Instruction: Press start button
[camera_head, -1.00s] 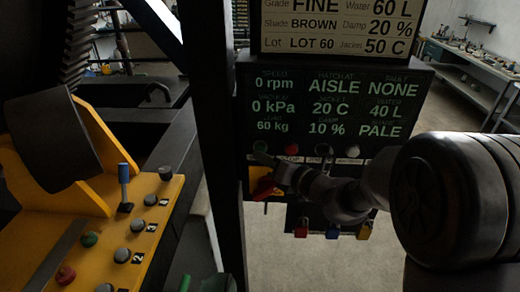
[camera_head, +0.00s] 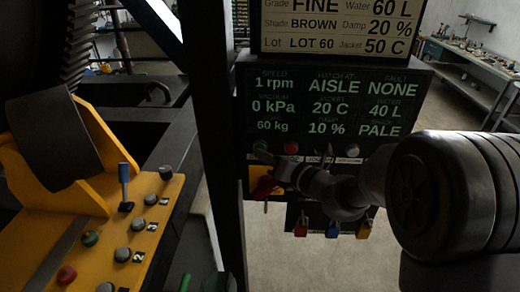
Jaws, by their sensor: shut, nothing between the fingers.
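The dark control panel (camera_head: 340,92) hangs on the post at the centre, with green readouts showing speed 1 rpm and fault NONE. Along its lower edge sit a green button (camera_head: 261,146), a red button (camera_head: 291,148) and a pale button (camera_head: 352,150). My gripper (camera_head: 264,157) is shut and empty. Its tip is at the panel's lower left, just below the green button. I cannot tell whether it touches the button. Button labels are too small or hidden to read, and my arm covers part of the panel's lower right.
A red rotary handle (camera_head: 264,187) on a yellow plate sits just below my gripper. Red (camera_head: 301,227), blue (camera_head: 333,228) and yellow (camera_head: 364,229) padlocks hang below. At left, a yellow console (camera_head: 120,225) carries a blue-handled lever (camera_head: 124,185) and several buttons.

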